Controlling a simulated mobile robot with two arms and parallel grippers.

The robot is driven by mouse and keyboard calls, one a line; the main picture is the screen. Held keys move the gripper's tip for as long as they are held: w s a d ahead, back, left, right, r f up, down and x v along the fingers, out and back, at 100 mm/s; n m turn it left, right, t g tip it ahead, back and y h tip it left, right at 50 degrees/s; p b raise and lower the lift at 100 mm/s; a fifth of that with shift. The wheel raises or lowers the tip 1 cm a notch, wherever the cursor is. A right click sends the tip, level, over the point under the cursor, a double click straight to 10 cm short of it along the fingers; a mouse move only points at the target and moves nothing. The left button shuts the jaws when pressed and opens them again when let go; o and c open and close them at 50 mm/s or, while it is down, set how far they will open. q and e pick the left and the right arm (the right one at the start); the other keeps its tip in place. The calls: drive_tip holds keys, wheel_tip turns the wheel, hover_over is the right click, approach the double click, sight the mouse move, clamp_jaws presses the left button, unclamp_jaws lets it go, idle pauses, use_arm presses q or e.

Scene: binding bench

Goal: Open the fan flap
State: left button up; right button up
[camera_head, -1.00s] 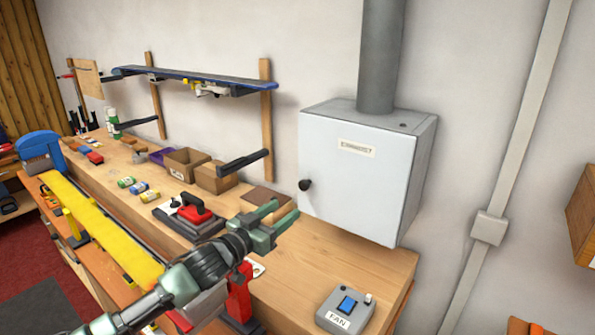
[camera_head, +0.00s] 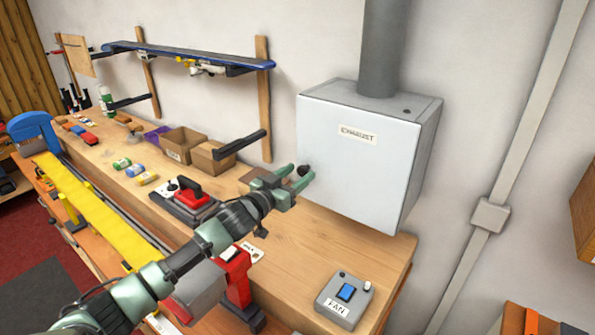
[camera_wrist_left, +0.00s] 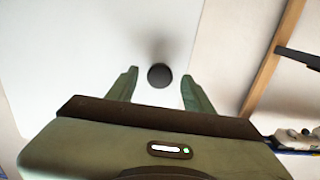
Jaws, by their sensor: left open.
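The fan flap is the pale front door (camera_head: 357,172) of the grey exhaust box on the wall, and it looks closed. A round black knob (camera_head: 303,171) sits at its lower left edge. My left gripper (camera_head: 296,177) is open at the knob, with its fingers on either side of it in the head view. In the left wrist view the knob (camera_wrist_left: 159,76) lies between and slightly beyond the two fingertips (camera_wrist_left: 158,85). I cannot tell whether the fingers touch it. My right gripper is not in view.
A grey FAN switch box (camera_head: 344,300) with a blue switch stands at the bench's front right. A red-handled iron (camera_head: 192,194), cardboard boxes (camera_head: 212,157) and small bottles stand to the left. A snowboard or ski (camera_head: 188,54) hangs on wall brackets.

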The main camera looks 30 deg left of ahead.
use_arm(q)
clamp_jaws()
idle(1.5)
